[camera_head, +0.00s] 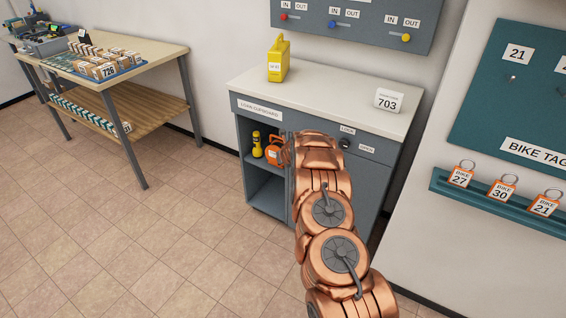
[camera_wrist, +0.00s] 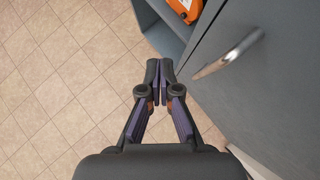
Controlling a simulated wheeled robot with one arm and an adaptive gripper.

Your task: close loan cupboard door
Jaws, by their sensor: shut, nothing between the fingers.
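The grey loan cupboard (camera_head: 254,125) stands against the wall under a pale top. Its left side is open, showing shelves with a yellow torch and an orange item. In the wrist view the grey door (camera_wrist: 255,95) fills the right side, with a metal handle (camera_wrist: 229,54) on its face. The door stands open, but my arm hides most of it in the head view, so its exact angle is unclear. My gripper (camera_wrist: 160,74) is shut and empty, close to the door's free edge; I cannot tell whether it touches.
A yellow container (camera_head: 278,60) and a 703 sign (camera_head: 388,100) stand on the cupboard top. A table (camera_head: 150,58) with boxes is at left. A bike tag rack (camera_head: 480,190) is on the right wall. The tiled floor (camera_head: 170,235) at front left is clear.

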